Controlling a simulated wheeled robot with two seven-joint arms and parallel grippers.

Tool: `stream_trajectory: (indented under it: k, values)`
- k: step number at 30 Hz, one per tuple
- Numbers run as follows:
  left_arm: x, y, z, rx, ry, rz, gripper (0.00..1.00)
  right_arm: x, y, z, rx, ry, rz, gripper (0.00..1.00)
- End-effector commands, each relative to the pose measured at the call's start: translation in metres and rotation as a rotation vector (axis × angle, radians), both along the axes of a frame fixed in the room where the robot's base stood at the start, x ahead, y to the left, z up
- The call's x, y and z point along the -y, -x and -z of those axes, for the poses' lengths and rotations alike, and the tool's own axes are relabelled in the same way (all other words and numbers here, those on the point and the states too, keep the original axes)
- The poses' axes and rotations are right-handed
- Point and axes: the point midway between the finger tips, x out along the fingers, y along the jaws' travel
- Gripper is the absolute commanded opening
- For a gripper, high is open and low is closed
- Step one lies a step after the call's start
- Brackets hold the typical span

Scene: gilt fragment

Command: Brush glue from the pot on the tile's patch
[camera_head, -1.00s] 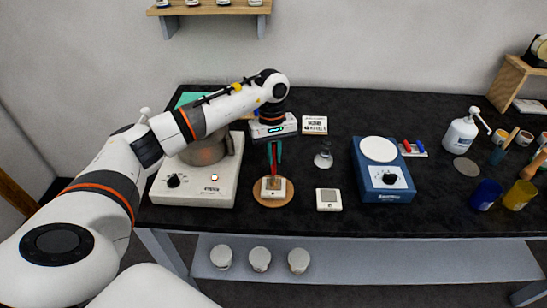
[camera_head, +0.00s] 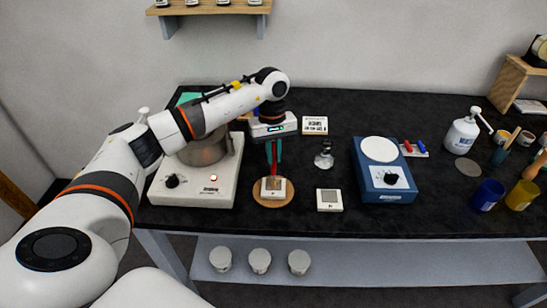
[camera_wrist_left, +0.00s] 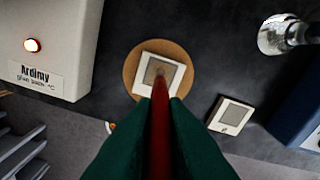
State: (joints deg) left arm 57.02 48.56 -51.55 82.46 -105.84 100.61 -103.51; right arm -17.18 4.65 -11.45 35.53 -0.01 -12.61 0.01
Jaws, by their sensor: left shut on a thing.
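My left gripper (camera_head: 273,153), with dark green fingers, is shut on a thin red brush (camera_wrist_left: 160,120) that points down. The brush's tip is over the brownish patch (camera_wrist_left: 156,69) of a white square tile; whether it touches cannot be told. The tile (camera_head: 283,190) lies on a round cork disc (camera_head: 257,197), also seen in the left wrist view (camera_wrist_left: 130,75). A metal pot (camera_head: 206,152) sits on a white heater (camera_head: 208,190) at the left, partly hidden by my arm. The heater's lamp glows red. My right gripper is not in view.
A second white tile (camera_head: 329,200) lies right of the cork disc. A small glass-and-metal item (camera_head: 324,158) stands behind it. A blue device with a white round plate (camera_head: 384,172) is further right. Cups (camera_head: 487,195) and a white pump bottle (camera_head: 462,134) stand at the right.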

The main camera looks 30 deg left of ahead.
Motion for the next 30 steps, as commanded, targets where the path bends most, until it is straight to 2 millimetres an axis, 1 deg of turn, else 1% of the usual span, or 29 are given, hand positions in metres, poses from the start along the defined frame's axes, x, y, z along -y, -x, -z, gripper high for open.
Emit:
stream_trajectory:
  k: [1,7,19,30]
  values:
    - [-0.002,-0.004,0.003,0.001,0.000,-0.002,0.00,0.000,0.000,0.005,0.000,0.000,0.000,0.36]
    - [-0.006,-0.010,0.001,-0.001,-0.001,0.000,0.00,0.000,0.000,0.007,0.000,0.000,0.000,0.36]
    - [0.008,0.013,-0.002,-0.001,0.000,0.002,0.00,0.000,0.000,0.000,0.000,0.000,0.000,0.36]
    - [0.009,0.014,-0.003,0.000,0.000,0.000,0.00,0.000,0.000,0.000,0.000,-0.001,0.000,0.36]
